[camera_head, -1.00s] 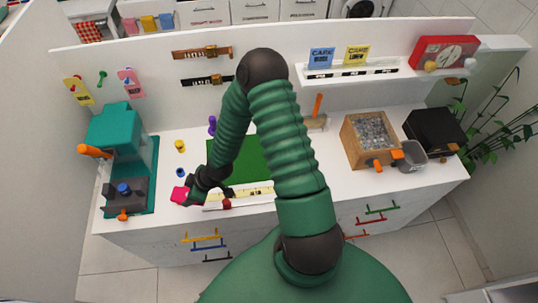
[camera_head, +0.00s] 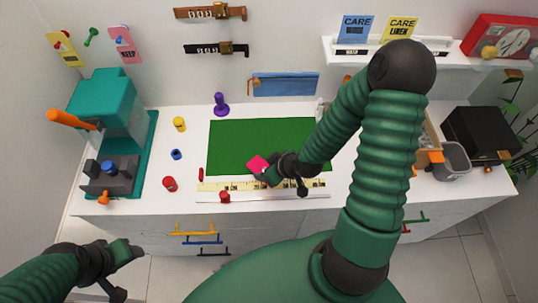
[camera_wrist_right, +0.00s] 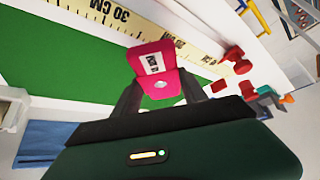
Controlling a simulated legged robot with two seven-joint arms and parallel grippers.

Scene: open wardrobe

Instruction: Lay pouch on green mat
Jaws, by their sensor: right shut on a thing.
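The small pink pouch (camera_head: 257,163) has a white label and a silver snap, seen in the right wrist view (camera_wrist_right: 153,68). My right gripper (camera_head: 268,173) is shut on it. The green mat (camera_head: 235,138) lies flat on the white counter and also shows in the wrist view (camera_wrist_right: 50,65). The pouch appears over the front part of the mat; I cannot tell how far above it is. My left gripper (camera_head: 127,268) is low at the left, in front of the counter, apart from the objects; its opening is unclear.
A yellow ruler (camera_head: 230,185) runs along the mat's front edge. Red spools (camera_head: 169,184), a purple stamp (camera_head: 220,104) and a teal machine (camera_head: 105,115) stand to the left. A blue cloth item (camera_head: 285,84) is behind the mat. A grey bin (camera_head: 455,160) stands at right.

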